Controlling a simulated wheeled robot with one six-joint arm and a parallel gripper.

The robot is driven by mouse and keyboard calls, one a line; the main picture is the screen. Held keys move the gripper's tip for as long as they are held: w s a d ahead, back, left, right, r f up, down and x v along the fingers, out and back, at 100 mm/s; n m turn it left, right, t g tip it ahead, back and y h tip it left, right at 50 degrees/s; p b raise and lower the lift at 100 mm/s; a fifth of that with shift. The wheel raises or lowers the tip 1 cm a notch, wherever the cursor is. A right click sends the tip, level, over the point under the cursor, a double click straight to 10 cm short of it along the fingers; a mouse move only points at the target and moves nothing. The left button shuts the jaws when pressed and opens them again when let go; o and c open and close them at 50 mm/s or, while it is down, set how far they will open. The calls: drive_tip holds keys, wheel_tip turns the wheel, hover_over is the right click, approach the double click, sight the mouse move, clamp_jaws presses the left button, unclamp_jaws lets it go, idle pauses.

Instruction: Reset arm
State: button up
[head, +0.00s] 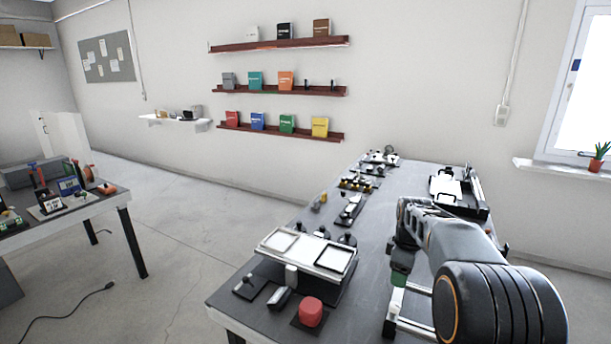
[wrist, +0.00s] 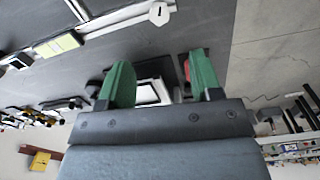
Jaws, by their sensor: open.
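My arm (head: 440,240) reaches over the right part of the grey workbench (head: 385,235) in the head view. My gripper (head: 399,279) hangs at its end, with a bit of green finger showing; the arm hides most of it. In the wrist view, the two green fingers of my gripper (wrist: 162,80) are spread apart, with nothing held between them. Behind the gap shows a white panel with a dark frame, and a bit of red by the right finger.
A white two-panel stand (head: 306,253) and a red round button (head: 311,311) are at the bench's near end. A black-and-white device (head: 460,193) stands at the back right.

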drive_tip(key=s+a+m+t, duration=0.1)
drive_tip(key=s+a+m, duration=0.4)
drive_tip(key=s, duration=0.6)
drive_tip(key=s+a+m+t, duration=0.2)
drive_tip(key=s+a+m, duration=0.3)
drive_tip(key=s, duration=0.6)
drive_tip(key=shift+a+m+t, duration=0.3)
drive_tip(key=shift+m, duration=0.1)
drive_tip(key=shift+r, duration=0.1)
drive_tip(key=shift+c, duration=0.4)
